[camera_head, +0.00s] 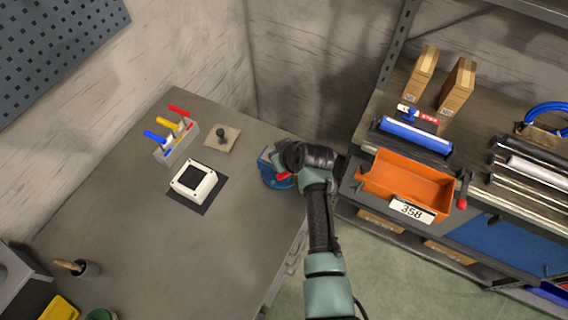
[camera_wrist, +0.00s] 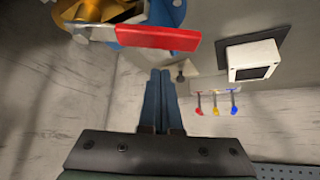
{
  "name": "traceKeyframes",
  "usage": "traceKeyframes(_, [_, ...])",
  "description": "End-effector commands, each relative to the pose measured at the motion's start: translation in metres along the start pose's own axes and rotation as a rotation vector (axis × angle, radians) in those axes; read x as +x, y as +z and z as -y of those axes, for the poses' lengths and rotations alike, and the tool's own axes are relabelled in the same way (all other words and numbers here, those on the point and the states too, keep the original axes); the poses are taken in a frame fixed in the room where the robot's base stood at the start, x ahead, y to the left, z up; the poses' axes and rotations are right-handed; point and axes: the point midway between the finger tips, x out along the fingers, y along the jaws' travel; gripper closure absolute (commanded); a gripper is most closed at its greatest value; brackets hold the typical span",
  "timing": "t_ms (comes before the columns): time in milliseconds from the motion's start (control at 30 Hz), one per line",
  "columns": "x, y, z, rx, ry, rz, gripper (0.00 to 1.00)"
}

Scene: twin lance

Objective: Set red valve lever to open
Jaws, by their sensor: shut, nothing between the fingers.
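A blue valve (camera_head: 270,174) with a red lever (camera_head: 283,176) sits at the right edge of the workbench, partly hidden by my arm. In the wrist view the red lever (camera_wrist: 158,38) lies nearly level across the picture, over the blue and brass valve body (camera_wrist: 110,13). My gripper (camera_wrist: 160,74) is shut and empty, its fingertips just below the lever in that picture. I cannot tell whether they touch it. A pale block (camera_head: 178,145) with red, yellow and blue levers stands further back on the bench; it also shows in the wrist view (camera_wrist: 215,86).
A white box with a dark top (camera_head: 193,183) and a plate with a dark knob (camera_head: 222,138) share the workbench (camera_head: 180,255). An orange bin (camera_head: 407,180) and a blue roll (camera_head: 415,136) are on the shelving at right. The bench's front middle is clear.

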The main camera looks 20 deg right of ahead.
Motion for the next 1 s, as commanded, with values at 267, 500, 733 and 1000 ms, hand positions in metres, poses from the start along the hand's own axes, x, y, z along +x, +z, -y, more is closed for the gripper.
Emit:
traceKeyframes(267, [-0.024, 0.025, 0.000, 0.002, 0.000, 0.000, 1.00])
traceKeyframes(500, [-0.026, 0.031, 0.000, -0.001, 0.000, -0.001, 1.00])
traceKeyframes(733, [-0.026, 0.031, 0.000, -0.001, 0.000, -0.001, 1.00])
traceKeyframes(1000, [-0.027, 0.034, 0.000, -0.036, -0.028, -0.003, 1.00])
